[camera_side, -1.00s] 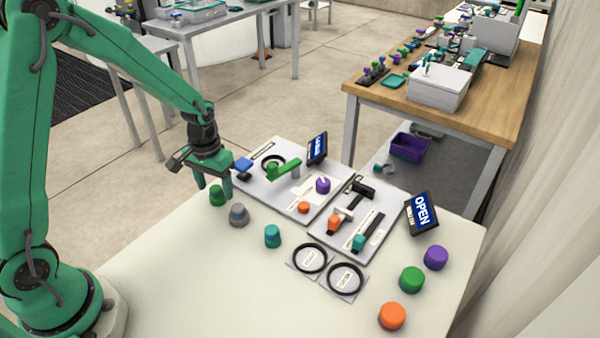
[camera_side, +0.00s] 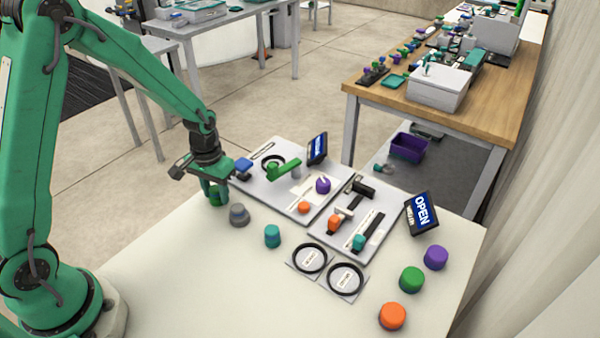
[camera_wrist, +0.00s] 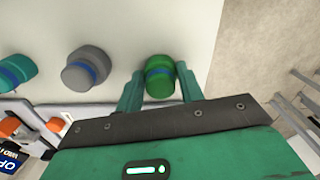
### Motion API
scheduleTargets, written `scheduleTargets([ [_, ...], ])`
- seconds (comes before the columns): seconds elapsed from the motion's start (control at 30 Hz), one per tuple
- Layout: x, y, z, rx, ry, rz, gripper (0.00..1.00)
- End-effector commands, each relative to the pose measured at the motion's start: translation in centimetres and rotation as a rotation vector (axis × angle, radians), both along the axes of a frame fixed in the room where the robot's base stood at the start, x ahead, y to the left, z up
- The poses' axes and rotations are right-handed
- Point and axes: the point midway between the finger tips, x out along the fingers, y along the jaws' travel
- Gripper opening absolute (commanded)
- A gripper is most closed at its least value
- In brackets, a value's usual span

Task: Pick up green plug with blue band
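The green plug with a blue band (camera_wrist: 160,75) stands upright on the white table near its edge, between my gripper's fingers in the wrist view. In the side view it is mostly hidden by the fingers. My gripper (camera_side: 215,196) is lowered around the plug, pointing down. In the wrist view, one finger of my gripper (camera_wrist: 160,82) is on each side of the plug. The fingers look open, with narrow gaps at the plug's sides; contact is hard to make out.
A grey plug (camera_side: 239,214) stands close beside the green one, and a teal plug (camera_side: 272,236) is farther right. Grey fixture boards (camera_side: 330,228) with black and green levers lie behind. Another green plug (camera_side: 412,279) stands at right, between purple and orange plugs. The front table area is clear.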

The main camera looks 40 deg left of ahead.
Motion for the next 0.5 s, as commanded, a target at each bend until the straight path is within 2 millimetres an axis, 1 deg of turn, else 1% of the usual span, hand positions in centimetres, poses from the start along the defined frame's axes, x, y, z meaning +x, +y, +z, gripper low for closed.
scheduleTargets([
  [0.33, 0.02, 0.0, 0.08, 0.0, -0.001, 0.0, 0.14],
  [0.5, 0.07, 0.0, 0.66, 0.001, -0.003, 0.0, 0.14],
])
